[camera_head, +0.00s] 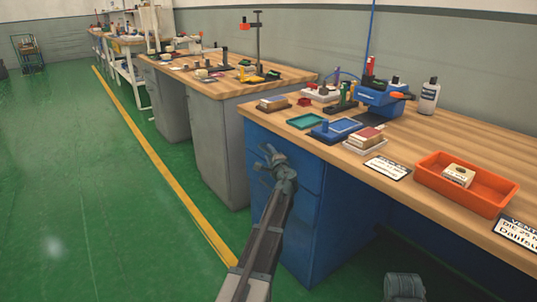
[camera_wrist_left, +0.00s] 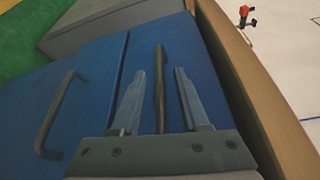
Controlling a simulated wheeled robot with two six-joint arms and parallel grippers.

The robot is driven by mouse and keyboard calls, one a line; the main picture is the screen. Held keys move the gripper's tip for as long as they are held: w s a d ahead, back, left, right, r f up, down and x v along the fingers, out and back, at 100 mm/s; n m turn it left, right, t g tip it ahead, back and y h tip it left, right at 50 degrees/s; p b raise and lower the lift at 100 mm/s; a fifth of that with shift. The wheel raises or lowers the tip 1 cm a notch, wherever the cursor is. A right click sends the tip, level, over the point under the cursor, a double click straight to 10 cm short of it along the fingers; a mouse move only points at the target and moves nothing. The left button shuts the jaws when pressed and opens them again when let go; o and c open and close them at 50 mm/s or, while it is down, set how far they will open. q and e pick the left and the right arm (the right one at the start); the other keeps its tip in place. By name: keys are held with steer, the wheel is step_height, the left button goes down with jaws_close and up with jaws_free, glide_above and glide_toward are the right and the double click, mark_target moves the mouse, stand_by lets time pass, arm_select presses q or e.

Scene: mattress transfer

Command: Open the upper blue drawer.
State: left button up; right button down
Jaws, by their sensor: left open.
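The upper blue drawer (camera_head: 308,172) is the top front of the blue cabinet under the wooden workbench. It appears shut, flush with the cabinet. My left gripper (camera_head: 268,158) is in front of it in the head view and partly covers it. In the left wrist view, the upper drawer (camera_wrist_left: 142,52) has a dark bar handle (camera_wrist_left: 160,58), which shows between the two fingers of my open left gripper (camera_wrist_left: 161,72). I see no clear contact, and the depth between fingers and handle is hard to judge.
A lower blue drawer with its own bar handle (camera_wrist_left: 58,115) lies to the left in the wrist view. The wooden benchtop edge (camera_wrist_left: 255,95) is close on the right. An orange tray (camera_head: 465,202) and small items stand on the bench. Green floor (camera_head: 110,200) is open at left.

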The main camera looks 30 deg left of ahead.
arm_select(q)
steer(key=shift+w+a, duration=0.4)
jaws_close()
stand_by(1.3)
